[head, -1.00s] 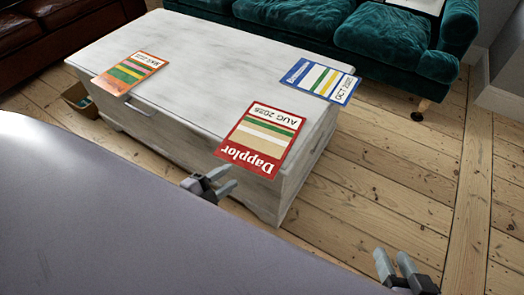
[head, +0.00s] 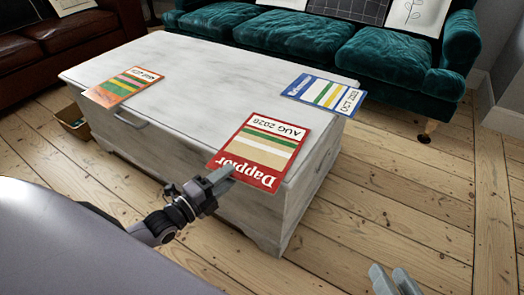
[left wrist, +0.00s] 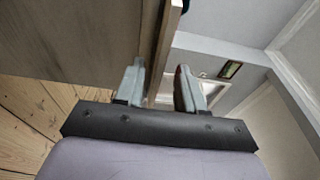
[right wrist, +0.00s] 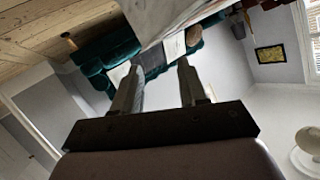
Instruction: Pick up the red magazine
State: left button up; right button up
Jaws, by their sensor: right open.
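The red magazine (head: 262,152), marked "Dapplor" and "AUG 2026", lies flat on the white table (head: 190,75) at its near right corner, its lower edge reaching past the tabletop's near edge. My left gripper (head: 228,174) is at the magazine's near left corner in the head view, a finger overlapping that corner. In the left wrist view the left gripper's fingers (left wrist: 158,85) are apart, with the table's edge beyond the gap. I cannot tell whether they touch the magazine. My right gripper (head: 395,278) is open and empty at the bottom of the head view, clear of the table.
An orange magazine (head: 124,86) lies at the table's left and a blue magazine (head: 324,92) at its back right. A teal sofa (head: 340,45) stands behind, a brown leather sofa (head: 60,40) at the back left. The floor (head: 400,180) on the right is clear.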

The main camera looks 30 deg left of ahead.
pick_arm(q)
jog(key=shift+b+x, duration=0.35)
jog(key=shift+x, duration=1.2)
jog(key=shift+d+f, duration=0.1)
grip_shut()
